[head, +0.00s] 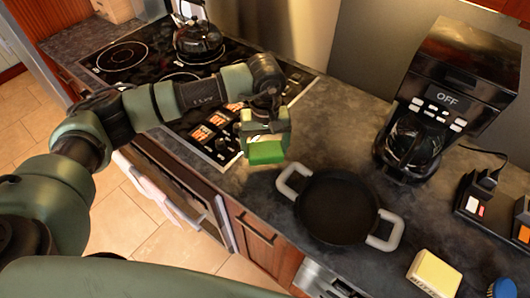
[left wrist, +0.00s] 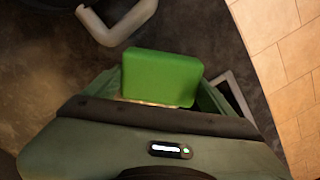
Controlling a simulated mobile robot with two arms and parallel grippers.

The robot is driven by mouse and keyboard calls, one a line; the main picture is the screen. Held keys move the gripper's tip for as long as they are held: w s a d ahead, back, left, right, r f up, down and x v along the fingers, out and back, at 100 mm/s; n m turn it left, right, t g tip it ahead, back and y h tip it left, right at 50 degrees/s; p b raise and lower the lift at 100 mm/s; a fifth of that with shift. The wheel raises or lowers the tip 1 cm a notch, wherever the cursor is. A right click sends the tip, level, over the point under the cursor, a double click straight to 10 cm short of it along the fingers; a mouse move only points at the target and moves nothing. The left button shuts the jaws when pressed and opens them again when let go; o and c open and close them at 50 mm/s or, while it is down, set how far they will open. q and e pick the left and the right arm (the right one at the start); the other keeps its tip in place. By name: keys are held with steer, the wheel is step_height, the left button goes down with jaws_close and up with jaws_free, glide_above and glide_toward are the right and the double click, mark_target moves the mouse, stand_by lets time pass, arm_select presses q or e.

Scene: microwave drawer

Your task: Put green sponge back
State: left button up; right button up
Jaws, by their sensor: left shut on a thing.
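A green sponge (head: 265,152) is in my left gripper (head: 265,135), which is shut on it. The gripper holds it above the dark counter near the right front corner of the stove. In the left wrist view the green sponge (left wrist: 162,78) is a bright block between the fingers, with dark counter behind it. My right gripper is not in view.
A black pan (head: 338,207) with two grey handles sits on the counter just right of the sponge. A coffee maker (head: 445,95) stands behind it. A kettle (head: 199,40) is on the stove (head: 130,62). A blue brush (head: 504,288) is at the lower right edge.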

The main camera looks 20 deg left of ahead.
mark_target(265, 156)
arm_select(q)
step_height(265, 156, down, 4)
steer(key=shift+s+r+p, duration=0.1)
steer(key=shift+p, duration=0.6)
steer(key=shift+f, duration=0.35)
steer(key=shift+f, duration=0.1)
